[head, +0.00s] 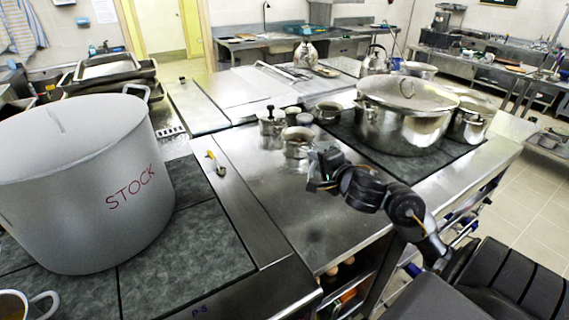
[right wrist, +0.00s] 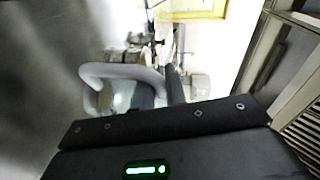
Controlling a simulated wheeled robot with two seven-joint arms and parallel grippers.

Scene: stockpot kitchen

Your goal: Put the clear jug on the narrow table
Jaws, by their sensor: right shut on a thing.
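My right gripper (head: 322,168) is in the middle of the head view, above the steel counter. It is shut on what appears to be the clear jug (head: 297,147), a small see-through vessel just beyond the fingers. In the right wrist view a pale looped handle (right wrist: 120,72) and a clear body (right wrist: 130,97) show beside a dark finger (right wrist: 175,85); the exact grip is partly hidden. My left gripper is not in view. I cannot tell which surface is the narrow table.
A large grey stockpot (head: 80,190) stands on the dark hob at left. A big steel pot (head: 405,115) stands on the right hob. Small pots (head: 271,122) and (head: 327,112) sit beyond my gripper.

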